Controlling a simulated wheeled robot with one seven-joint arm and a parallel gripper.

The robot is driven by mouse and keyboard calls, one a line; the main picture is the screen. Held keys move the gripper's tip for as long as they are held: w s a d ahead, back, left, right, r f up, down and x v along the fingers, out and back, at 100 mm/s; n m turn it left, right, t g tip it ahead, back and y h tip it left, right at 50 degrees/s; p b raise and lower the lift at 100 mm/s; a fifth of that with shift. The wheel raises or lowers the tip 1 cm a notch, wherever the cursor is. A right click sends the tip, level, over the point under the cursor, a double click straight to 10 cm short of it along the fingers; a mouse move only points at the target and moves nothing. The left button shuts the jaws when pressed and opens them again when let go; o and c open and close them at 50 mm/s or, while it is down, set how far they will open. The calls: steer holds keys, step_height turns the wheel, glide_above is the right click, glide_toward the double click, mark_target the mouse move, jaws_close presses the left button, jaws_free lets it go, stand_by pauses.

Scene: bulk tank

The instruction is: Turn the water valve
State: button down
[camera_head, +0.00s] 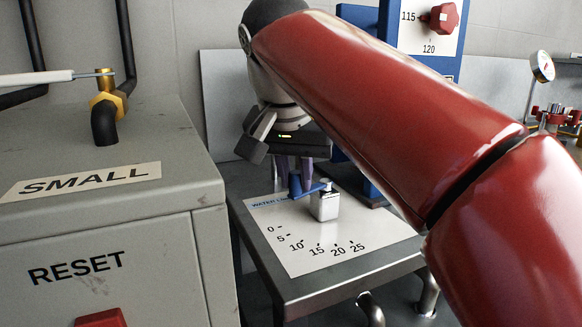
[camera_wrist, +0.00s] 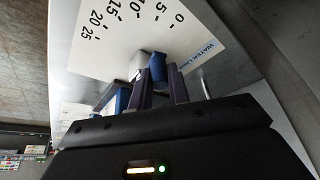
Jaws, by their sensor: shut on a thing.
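The water valve is a silver-white block (camera_head: 325,206) with a blue lever (camera_head: 311,190) on top, standing on a white scale plate (camera_head: 362,238) marked 0 to 25. The lever points left in the head view, towards the "WATER" lettering and the 0 end. Its upright blue grip (camera_head: 296,186) is at the lever's free end. My gripper (camera_head: 294,180) comes down from above with its purple fingers around that grip. In the wrist view the blue grip (camera_wrist: 157,68) sits between the fingertips of my gripper (camera_wrist: 160,78). The white block (camera_wrist: 139,66) is partly hidden behind the fingers.
A grey cabinet (camera_head: 105,210) marked SMALL and RESET stands close on the left, with a red button (camera_head: 101,318). A blue panel with a red knob (camera_head: 444,17) is behind my arm. A gauge (camera_head: 541,66) and red fittings are at the right.

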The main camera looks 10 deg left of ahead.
steer(key=c, duration=1.3)
jaws_free()
steer(key=p+v, duration=0.2)
steer(key=v, duration=0.5)
steer(key=shift+s+r, duration=0.2)
steer(key=shift+r, duration=0.2)
